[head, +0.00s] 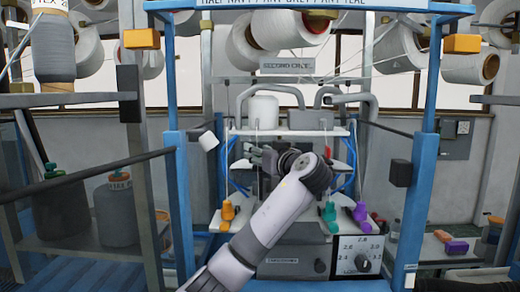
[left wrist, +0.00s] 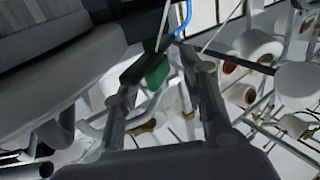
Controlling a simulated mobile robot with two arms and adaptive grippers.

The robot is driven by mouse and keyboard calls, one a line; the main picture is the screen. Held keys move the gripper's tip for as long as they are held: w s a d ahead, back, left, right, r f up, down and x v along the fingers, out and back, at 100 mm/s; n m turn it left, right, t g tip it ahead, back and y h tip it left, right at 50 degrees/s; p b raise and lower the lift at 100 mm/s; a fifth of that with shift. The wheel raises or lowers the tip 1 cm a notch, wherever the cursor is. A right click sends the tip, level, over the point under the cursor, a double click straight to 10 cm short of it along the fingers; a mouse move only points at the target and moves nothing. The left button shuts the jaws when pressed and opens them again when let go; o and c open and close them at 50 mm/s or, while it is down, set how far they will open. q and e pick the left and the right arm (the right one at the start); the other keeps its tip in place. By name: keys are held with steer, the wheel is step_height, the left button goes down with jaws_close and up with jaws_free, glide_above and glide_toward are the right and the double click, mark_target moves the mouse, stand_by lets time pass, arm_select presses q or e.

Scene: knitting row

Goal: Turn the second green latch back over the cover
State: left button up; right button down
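Two green latch pieces (head: 329,216) show at the right of the machine front in the head view, to the right of my left arm. My left gripper (head: 265,158) is at the machine's middle, above and left of them. In the left wrist view the fingers of this gripper (left wrist: 175,48) lean together toward their tips. A green piece (left wrist: 157,71) shows between them, close to the left finger. I cannot tell whether they touch it or which latch it is. The arm hides the middle of the machine front, and I cannot make out the cover. My right gripper is not in view.
Orange pieces (head: 227,211) are left of my arm and purple pieces (head: 361,213) right of the green ones. A dial panel (head: 357,256) is at lower right. Blue posts (head: 424,165) flank the machine. Yarn cones (head: 285,27) hang above.

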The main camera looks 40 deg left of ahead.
arm_select(q)
steer(key=shift+c, duration=0.4)
jaws_close()
